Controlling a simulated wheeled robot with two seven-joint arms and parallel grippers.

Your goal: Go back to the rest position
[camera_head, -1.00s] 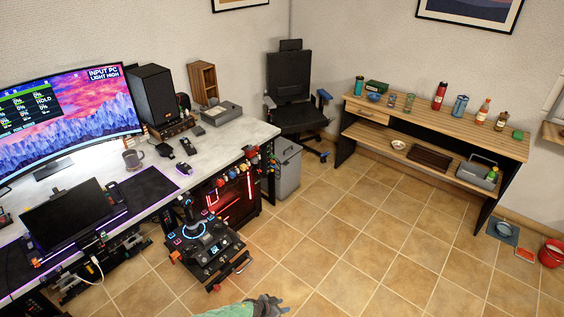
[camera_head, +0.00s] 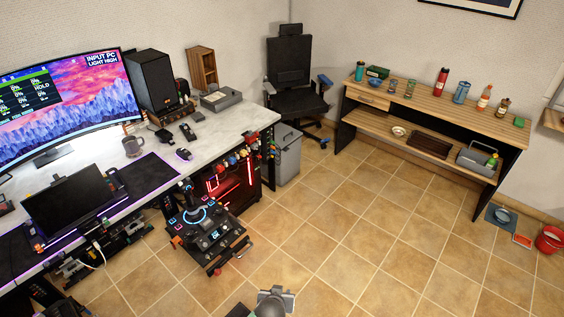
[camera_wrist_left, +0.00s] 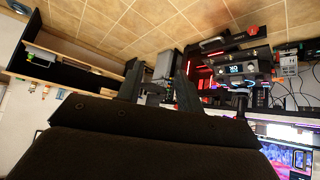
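My left gripper (camera_wrist_left: 158,92) shows in the left wrist view as two dark fingers with a gap between them. They look open, and I see no object held. The wrist view is turned over, with the floor at the top and the desk at the right. In the head view, a grey part of my own arm (camera_head: 272,303) shows at the bottom middle, cut by the frame edge. I cannot tell there which arm it belongs to. My right gripper cannot be made out in either view.
A desk (camera_head: 225,128) with a monitor (camera_head: 70,98) and a joystick panel (camera_head: 210,240) fills the left. A grey bin (camera_head: 287,158) and black chair (camera_head: 290,75) stand at the back. A wooden bench (camera_head: 440,108) holds bottles at right. The tiled floor (camera_head: 370,240) between is clear.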

